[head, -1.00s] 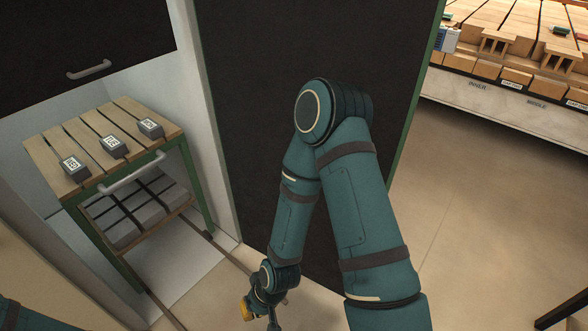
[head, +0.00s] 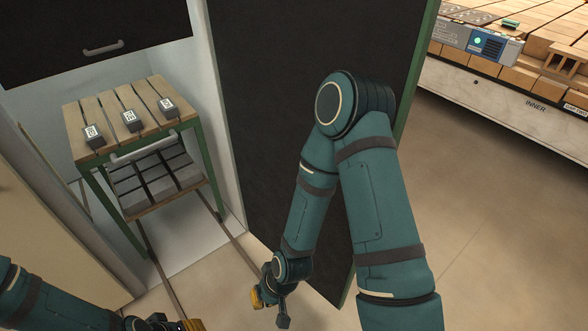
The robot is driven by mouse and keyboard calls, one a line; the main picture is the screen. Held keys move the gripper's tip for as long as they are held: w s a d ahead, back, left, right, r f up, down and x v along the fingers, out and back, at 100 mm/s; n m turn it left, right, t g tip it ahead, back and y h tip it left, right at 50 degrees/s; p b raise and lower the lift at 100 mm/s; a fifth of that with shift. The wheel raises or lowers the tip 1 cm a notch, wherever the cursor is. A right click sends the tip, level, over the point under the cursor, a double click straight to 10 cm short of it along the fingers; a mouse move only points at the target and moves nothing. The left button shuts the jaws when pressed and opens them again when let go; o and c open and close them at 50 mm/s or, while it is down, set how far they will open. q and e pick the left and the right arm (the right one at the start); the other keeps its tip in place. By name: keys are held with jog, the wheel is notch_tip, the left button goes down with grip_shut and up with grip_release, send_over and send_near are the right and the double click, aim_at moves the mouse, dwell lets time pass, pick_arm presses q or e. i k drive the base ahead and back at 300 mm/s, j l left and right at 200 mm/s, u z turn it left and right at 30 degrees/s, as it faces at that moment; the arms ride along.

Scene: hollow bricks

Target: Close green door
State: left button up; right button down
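The green door (head: 265,90) stands open, a tall dark panel with a green edge along its right side. It is at the right of an open cabinet bay. My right arm crosses in front of the door and hides part of it. My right gripper (head: 275,300) hangs low near the bottom of the door, pointing down. Its fingers are small and partly hidden, and I cannot tell whether it touches the door. My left gripper (head: 168,325) shows only partly at the bottom edge, left of the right gripper.
A dark upper panel (head: 90,25) with a handle is above. A long brick-laden bench (head: 500,110) stands at right. Floor (head: 480,220) between is clear.

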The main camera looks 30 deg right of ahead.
aim_at(274, 58)
jog(key=k+l+u, duration=0.15)
jog(key=l, duration=0.25)
jog(key=k+l+u, duration=0.1)
jog(key=l, duration=0.35)
jog(key=k+l, duration=0.1)
jog(key=l, duration=0.35)
jog(key=l+u, duration=0.1)
jog(key=l, duration=0.3)
jog(key=l+u, duration=0.2)
jog(key=l, duration=0.35)
jog(key=l+u, duration=0.2)
jog(key=l, duration=0.35)
jog(key=l+u, duration=0.2)
jog(key=l, duration=0.35)
jog(key=k+l+u, duration=0.15)
jog(key=l, duration=0.4)
jog(key=k+l+u, duration=0.2)
jog(key=l, duration=0.3)
jog(key=l+u, duration=0.3)
jog(key=l, duration=0.35)
jog(key=i, duration=0.05)
